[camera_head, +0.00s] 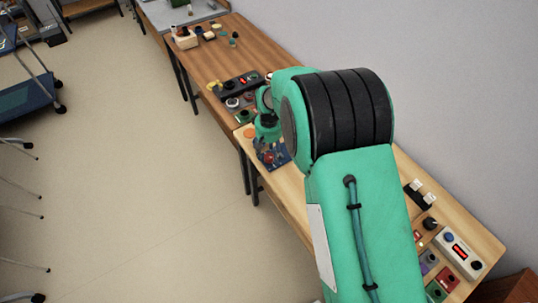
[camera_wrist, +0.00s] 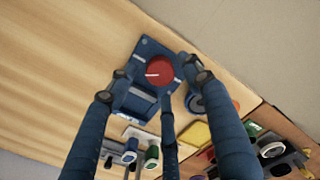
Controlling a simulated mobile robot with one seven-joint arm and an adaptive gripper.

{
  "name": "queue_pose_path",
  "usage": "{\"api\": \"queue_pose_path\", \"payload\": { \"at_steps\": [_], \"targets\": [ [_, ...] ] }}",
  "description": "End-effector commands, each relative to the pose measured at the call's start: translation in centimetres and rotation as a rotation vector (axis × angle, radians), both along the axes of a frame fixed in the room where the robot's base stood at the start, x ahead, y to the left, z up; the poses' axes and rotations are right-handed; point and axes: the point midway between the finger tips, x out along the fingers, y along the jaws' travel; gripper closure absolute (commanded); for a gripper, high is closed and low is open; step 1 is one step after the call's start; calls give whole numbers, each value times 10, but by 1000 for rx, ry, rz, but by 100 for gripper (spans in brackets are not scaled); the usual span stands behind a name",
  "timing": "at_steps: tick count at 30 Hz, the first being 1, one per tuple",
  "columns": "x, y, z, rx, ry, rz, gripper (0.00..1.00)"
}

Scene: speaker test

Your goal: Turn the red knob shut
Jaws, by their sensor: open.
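The red knob (camera_wrist: 159,71) is a round dial with a white mark pointing left in the wrist view. It sits on a dark blue base (camera_wrist: 140,98) on the wooden table. My gripper (camera_wrist: 158,75) is open, its dark blue fingers spread around the knob in that view, one at left, one at right and one below. I cannot tell whether any finger touches the knob. In the head view the blue base (camera_head: 283,153) shows near the table's front edge, partly hidden by my gripper.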

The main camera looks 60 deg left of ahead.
Motion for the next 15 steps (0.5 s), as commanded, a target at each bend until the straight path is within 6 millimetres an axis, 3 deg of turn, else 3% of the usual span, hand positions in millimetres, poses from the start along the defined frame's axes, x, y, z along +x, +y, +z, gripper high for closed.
{"api": "queue_pose_path", "payload": {
  "at_steps": [15],
  "targets": [
    [0,0,80,0,0,0,50]
  ]
}}
